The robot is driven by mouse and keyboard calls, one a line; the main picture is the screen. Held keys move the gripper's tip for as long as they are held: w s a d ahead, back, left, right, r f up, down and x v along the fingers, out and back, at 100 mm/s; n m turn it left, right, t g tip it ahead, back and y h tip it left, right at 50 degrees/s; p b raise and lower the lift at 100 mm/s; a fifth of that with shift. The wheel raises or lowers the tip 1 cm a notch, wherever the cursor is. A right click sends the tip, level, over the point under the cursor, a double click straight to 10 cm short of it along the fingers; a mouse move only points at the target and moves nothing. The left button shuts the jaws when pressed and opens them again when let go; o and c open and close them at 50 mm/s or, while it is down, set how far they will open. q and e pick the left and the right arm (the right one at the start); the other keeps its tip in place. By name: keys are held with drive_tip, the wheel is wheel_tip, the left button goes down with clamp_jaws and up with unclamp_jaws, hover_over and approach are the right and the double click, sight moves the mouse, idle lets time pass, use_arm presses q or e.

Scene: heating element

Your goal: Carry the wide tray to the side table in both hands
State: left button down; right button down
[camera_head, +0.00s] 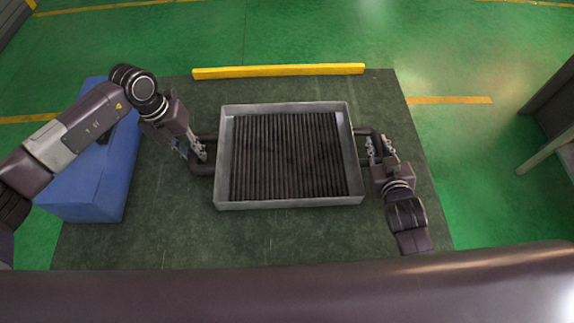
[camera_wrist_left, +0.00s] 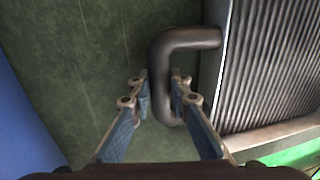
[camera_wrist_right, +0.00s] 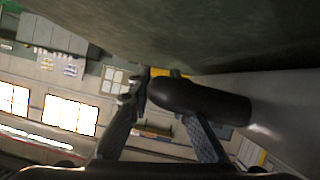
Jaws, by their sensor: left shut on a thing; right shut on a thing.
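The wide tray (camera_head: 289,204) is a grey metal frame with dark ribbed slats and a dark bent handle on each side. It shows in the middle of the head view, over the dark green surface. My left gripper (camera_head: 199,158) is shut on the tray's left handle (camera_wrist_left: 188,38), which passes between its fingers in the left wrist view. My right gripper (camera_head: 377,155) is shut on the right handle (camera_wrist_right: 205,98); in the right wrist view the handle hides part of the fingers. I cannot tell whether the tray touches the surface below.
A dark green surface (camera_head: 160,235) lies under the tray, with a yellow bar (camera_head: 280,71) along its far edge. A blue box (camera_head: 82,190) stands at the left, beside my left arm. A dark piece of furniture (camera_head: 552,105) stands at the right. Green floor is clear between.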

use_arm(q)
drive_tip(key=shift+w+f+b, duration=0.15)
drive_tip(key=shift+f+b, duration=0.3)
drive_tip(key=shift+b, duration=0.05)
use_arm(e)
drive_tip(key=shift+w+f, duration=0.15)
drive_tip(key=shift+w, duration=0.05)
use_arm(q)
drive_tip(key=c, duration=2.2)
unclamp_jaws()
drive_tip(key=shift+f, duration=0.2)
use_arm(e)
drive_tip(key=c, duration=2.2)
unclamp_jaws()
drive_tip(key=shift+s+f, duration=0.2)
drive_tip(key=shift+f, duration=0.2)
use_arm(q)
drive_tip(key=o, duration=0.4)
drive_tip(key=shift+s+r, duration=0.2)
drive_tip(key=shift+s, duration=0.1)
use_arm(e)
drive_tip(key=o, duration=0.4)
drive_tip(key=shift+s+r, duration=0.1)
drive_tip(key=shift+s, duration=0.05)
